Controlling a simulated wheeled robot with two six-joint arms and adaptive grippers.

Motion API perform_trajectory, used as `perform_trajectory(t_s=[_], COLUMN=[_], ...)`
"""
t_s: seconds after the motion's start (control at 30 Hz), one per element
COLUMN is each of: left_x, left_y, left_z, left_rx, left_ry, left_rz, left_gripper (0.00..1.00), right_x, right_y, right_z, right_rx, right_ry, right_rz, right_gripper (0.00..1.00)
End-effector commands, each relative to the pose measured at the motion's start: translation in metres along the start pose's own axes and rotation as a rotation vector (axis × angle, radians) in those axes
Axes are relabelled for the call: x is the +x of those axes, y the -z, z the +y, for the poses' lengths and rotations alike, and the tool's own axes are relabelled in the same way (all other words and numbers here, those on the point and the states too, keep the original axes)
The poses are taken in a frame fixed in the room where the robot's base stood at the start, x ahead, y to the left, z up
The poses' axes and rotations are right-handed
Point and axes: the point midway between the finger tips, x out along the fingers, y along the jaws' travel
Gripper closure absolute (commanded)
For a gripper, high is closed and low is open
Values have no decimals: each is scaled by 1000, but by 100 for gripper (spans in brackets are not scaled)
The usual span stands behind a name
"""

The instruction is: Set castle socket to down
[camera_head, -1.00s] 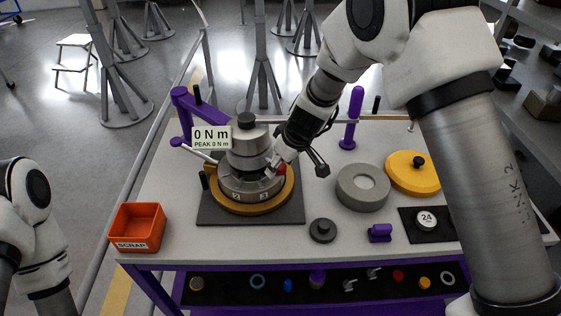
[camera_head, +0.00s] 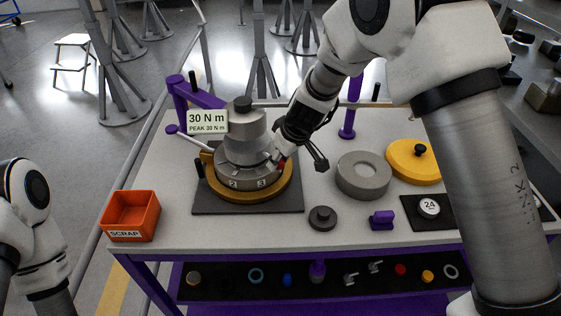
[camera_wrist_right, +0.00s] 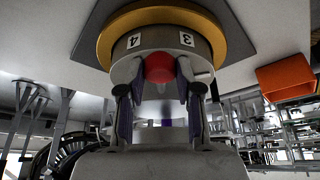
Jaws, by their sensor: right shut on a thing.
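The castle socket (camera_head: 240,150) is a grey stepped cylinder with a black knob on top. It stands upright in a gold ring (camera_head: 210,194) on a dark square plate (camera_head: 205,207). Numbers 2 and 3 face the head camera; 3 and 4 show in the right wrist view. A bar with a purple ball end (camera_head: 172,129) extends left from the socket. My right gripper (camera_head: 279,162) is shut at the socket's right side, around a red-tipped part (camera_wrist_right: 159,67); exactly what it clamps is partly hidden. My left gripper is out of frame.
A readout (camera_head: 207,121) shows 30 N m, peak 30. An orange SCRAP bin (camera_head: 131,216) stands front left. A grey ring (camera_head: 363,176), a yellow lid (camera_head: 411,160), a small dark puck (camera_head: 322,218) and a purple block (camera_head: 381,220) lie on the right.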

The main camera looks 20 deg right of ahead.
Motion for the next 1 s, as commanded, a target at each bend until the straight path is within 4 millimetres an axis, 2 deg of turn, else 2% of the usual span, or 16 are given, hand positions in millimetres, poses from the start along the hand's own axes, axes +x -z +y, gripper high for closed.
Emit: perform_trajectory(t_s=[0.17, 0.2, 0.27, 0.57, 0.67, 0.77, 1.0], left_x=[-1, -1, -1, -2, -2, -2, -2], left_y=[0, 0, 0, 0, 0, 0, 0], left_z=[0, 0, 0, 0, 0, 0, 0], left_rx=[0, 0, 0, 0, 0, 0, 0], left_ry=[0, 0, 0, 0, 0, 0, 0], left_rz=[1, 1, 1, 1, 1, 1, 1], left_gripper=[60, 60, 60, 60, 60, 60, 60], right_x=[3, 3, 3, 1, -7, -25, -86], right_y=[-4, -5, -5, -3, -2, -2, 0], right_z=[-2, -2, -2, -2, -1, -1, -1], right_rx=[1, 1, 1, 1, 1, 1, 0], right_ry=[8, 8, 8, 6, 5, 5, 6], right_rz=[-12, -13, -13, -9, -7, -6, -7], right_gripper=[100, 62, 41, 41, 41, 41, 41])
